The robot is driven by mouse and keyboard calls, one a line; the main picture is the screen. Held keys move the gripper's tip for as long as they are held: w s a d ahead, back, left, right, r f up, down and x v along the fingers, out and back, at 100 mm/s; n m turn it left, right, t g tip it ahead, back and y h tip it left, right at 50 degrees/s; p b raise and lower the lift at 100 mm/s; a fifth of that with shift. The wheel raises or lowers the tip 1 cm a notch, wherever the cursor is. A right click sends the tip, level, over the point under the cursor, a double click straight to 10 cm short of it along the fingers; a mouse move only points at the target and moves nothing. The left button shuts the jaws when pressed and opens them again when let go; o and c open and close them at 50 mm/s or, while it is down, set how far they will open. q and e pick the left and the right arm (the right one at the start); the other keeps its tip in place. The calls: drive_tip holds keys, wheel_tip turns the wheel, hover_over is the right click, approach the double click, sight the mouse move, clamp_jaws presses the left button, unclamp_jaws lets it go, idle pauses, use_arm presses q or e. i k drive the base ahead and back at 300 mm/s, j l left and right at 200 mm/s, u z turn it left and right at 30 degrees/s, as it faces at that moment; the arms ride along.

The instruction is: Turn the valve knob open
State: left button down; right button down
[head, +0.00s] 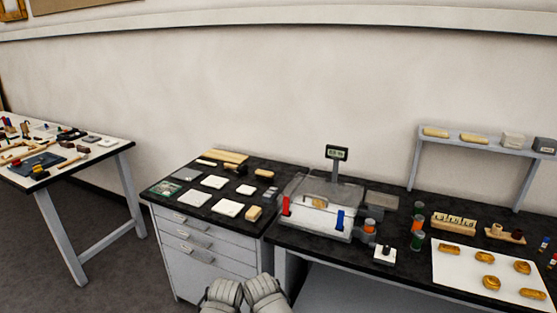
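A small dark knob (386,247) stands upright on a white square base (383,258) at the front edge of the black worktop. It is the likeliest valve knob, but it is too small to tell its setting. Two rounded pale grey parts of mine show at the bottom edge, well short of the knob. No gripper fingers show.
A display on a post (336,153) rises behind the box. Jars (417,241) and a white sheet (455,264) with several gilt pieces lie right of the knob. A drawer cabinet (205,250) with tiles stands left. A raised shelf (480,142) stands at the back right.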

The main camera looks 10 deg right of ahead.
sight(385, 251)
drive_tip(key=i+l+z, duration=0.5)
drive_tip(key=z, duration=0.25)
drive_tip(key=i+l+z, duration=0.1)
drive_tip(key=i+z, duration=0.25)
drive_tip(key=k, duration=0.1)
